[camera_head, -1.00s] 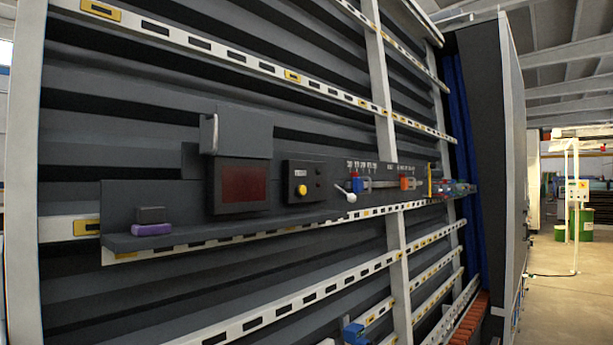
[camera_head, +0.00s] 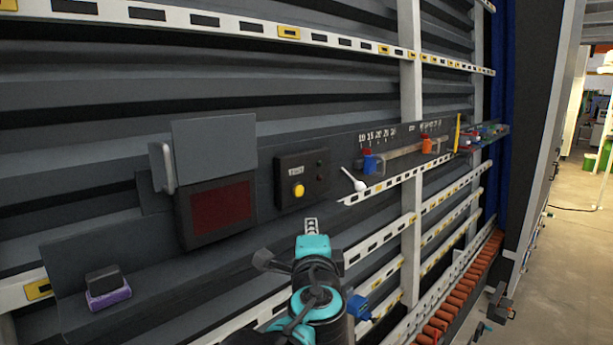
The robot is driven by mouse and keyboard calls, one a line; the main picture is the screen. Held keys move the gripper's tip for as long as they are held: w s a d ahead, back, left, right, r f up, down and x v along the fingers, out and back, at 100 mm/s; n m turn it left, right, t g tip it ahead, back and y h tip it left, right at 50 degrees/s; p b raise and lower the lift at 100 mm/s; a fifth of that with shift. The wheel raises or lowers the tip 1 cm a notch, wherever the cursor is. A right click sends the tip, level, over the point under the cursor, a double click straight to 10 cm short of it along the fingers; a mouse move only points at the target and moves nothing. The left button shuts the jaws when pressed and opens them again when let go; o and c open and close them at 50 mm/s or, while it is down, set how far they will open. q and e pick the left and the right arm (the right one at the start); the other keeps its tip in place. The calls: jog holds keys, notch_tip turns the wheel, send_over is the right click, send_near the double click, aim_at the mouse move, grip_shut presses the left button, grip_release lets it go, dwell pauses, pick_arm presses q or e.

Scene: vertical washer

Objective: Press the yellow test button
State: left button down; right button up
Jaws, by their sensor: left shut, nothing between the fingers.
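The yellow test button (camera_head: 298,190) is a small round knob on a dark control box (camera_head: 302,179) fixed to the panel, with a small white label above it. My left gripper (camera_head: 311,226) is in the head view just below the control box, at the end of my teal and black arm. Its fingers are shut and hold nothing. In the picture its tip is below and slightly right of the button, with a visible gap. The button is not covered. My right gripper is not in view.
A dark red screen (camera_head: 220,206) with a raised cover (camera_head: 215,147) is left of the control box. A white-knobbed lever (camera_head: 354,180), a blue slider (camera_head: 370,163) and an orange slider (camera_head: 428,145) are to the right. A black and purple object (camera_head: 107,289) sits on the lower-left ledge.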

pick_arm(q)
jog(key=shift+d+r+m, duration=0.3)
jog(key=shift+d+r, duration=0.2)
jog(key=shift+r, duration=0.35)
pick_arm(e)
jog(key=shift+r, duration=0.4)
pick_arm(q)
jog(key=shift+w, duration=0.1)
jog(key=p, duration=0.2)
send_near(304, 191)
jog(key=w+d, duration=0.3)
jog(key=shift+w+a+p, duration=0.55)
jog(key=shift+w+a, duration=0.45)
jog(key=shift+a, duration=0.15)
jog(key=shift+w+a, duration=0.3)
jog(key=shift+a, duration=0.25)
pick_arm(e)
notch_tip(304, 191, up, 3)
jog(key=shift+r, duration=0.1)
pick_arm(q)
jog(key=shift+w+d, duration=0.1)
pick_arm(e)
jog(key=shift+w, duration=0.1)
